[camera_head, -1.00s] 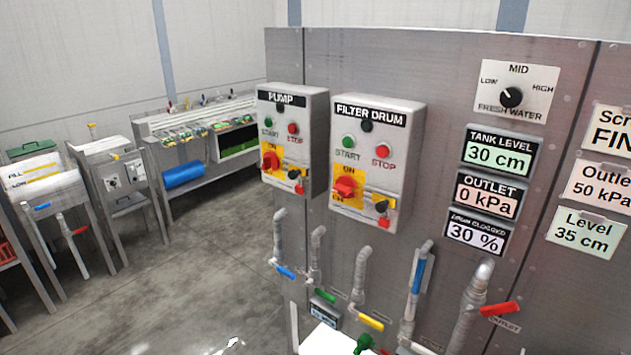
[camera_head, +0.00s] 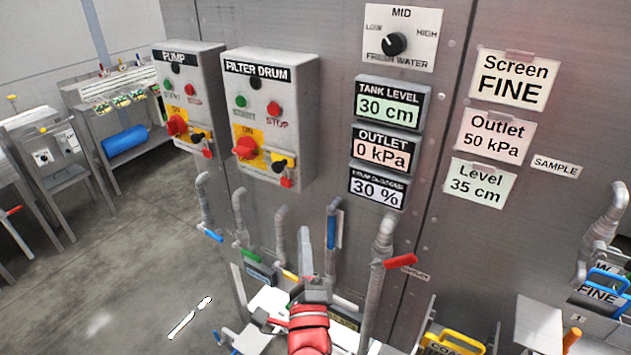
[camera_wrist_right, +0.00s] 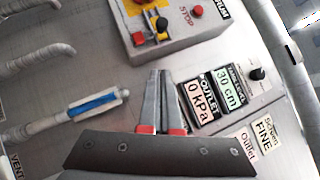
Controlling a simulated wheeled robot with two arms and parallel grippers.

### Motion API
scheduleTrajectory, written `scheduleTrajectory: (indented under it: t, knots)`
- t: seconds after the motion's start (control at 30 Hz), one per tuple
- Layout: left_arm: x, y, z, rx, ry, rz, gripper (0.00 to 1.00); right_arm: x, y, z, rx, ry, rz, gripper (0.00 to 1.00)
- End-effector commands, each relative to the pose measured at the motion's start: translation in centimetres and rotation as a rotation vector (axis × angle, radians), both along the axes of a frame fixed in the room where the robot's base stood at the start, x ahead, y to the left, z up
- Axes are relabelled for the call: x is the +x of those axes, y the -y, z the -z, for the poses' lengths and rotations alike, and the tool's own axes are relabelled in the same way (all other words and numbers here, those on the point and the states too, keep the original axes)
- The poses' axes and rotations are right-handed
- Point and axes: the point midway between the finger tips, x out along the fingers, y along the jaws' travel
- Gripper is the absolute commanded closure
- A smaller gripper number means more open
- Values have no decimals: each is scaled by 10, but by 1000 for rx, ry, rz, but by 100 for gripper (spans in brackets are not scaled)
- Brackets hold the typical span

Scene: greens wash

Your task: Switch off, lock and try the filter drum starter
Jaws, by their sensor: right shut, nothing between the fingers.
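The filter drum starter (camera_head: 300,140) is a grey box on the steel panel, left of centre in the head view. It carries a green START button (camera_head: 240,101), a red STOP button (camera_head: 274,108) and a red rotary switch (camera_head: 245,148) on a yellow plate marked ON. A black part (camera_head: 280,164) with a red piece below sits beside the switch; I cannot tell the switch's exact setting. My right gripper (camera_head: 305,235) is shut and empty, below and right of the starter. In the right wrist view its fingers (camera_wrist_right: 160,75) point toward the starter (camera_wrist_right: 190,43), apart from it. My left gripper is not in view.
A similar PUMP starter (camera_head: 210,100) hangs to the left. Displays such as TANK LEVEL (camera_head: 388,106) and a fresh-water knob (camera_head: 393,44) are to the right. Pipes with coloured valve handles, one red (camera_head: 400,261), stick out below. Open floor (camera_head: 130,240) lies left.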

Motion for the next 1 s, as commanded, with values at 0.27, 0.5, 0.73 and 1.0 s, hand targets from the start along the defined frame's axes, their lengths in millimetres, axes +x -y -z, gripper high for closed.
scheduleTrajectory:
  t: [0.27,0.5,0.73,1.0]
  knots:
    - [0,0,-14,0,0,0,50,34,1,-15,-1,1,1,100]
    - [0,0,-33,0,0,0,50,82,1,-33,-3,2,3,100]
    - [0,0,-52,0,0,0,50,108,-14,-48,-1,2,2,100]
    - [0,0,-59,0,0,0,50,117,-25,-50,-1,1,2,100]
